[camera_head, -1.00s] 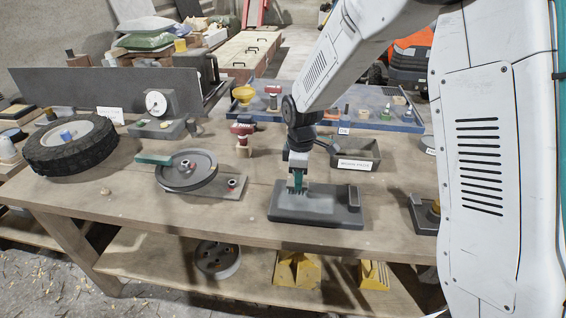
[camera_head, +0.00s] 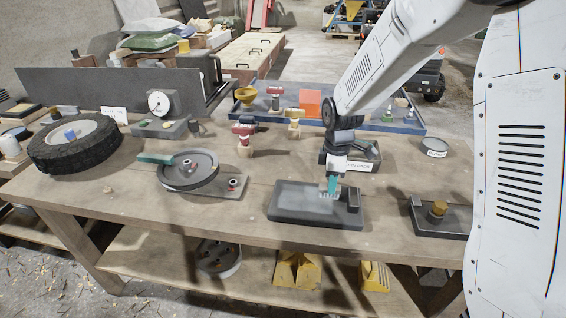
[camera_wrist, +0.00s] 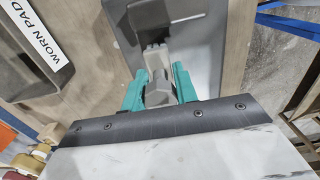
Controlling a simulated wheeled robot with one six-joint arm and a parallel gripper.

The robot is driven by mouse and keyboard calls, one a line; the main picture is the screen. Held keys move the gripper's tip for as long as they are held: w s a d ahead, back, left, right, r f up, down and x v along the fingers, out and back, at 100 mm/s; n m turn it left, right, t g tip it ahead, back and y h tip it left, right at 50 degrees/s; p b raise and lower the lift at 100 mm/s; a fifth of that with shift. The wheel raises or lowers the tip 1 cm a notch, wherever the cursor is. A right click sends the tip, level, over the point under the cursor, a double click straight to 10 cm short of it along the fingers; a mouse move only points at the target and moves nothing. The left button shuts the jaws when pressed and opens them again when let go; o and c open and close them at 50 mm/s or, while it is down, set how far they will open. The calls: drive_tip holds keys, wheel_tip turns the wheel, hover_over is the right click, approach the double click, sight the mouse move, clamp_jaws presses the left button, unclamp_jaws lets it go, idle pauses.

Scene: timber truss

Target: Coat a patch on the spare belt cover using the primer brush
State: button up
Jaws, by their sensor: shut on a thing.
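A dark grey flat plate, which looks like the spare belt cover (camera_head: 290,203), lies near the front edge of the bench, with a small upright block at its right end. It also shows in the wrist view (camera_wrist: 205,45). My gripper (camera_head: 331,188) is over the right part of the plate, just left of that block. Its teal fingers are shut on a pale grey tool, apparently the primer brush (camera_wrist: 158,88), whose toothed end points down at the plate. I cannot tell whether it touches. A paler area shows beside the brush in the wrist view.
A bin labelled WORN PADS (camera_head: 352,163) stands just behind. A pulley on a base (camera_head: 190,170) is to the left, a wheel (camera_head: 72,145) further left. A grey plate with a yellow-brown knob (camera_head: 440,212) lies to the right. A blue tray (camera_head: 410,126) is behind.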

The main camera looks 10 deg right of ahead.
drive_tip(key=shift+s+d, duration=0.15)
drive_tip(key=shift+d, duration=0.25)
wheel_tip(320, 180, up, 3)
drive_tip(key=shift+a+f, duration=0.1)
drive_tip(key=shift+f, duration=0.05)
drive_tip(key=shift+r, duration=2.85)
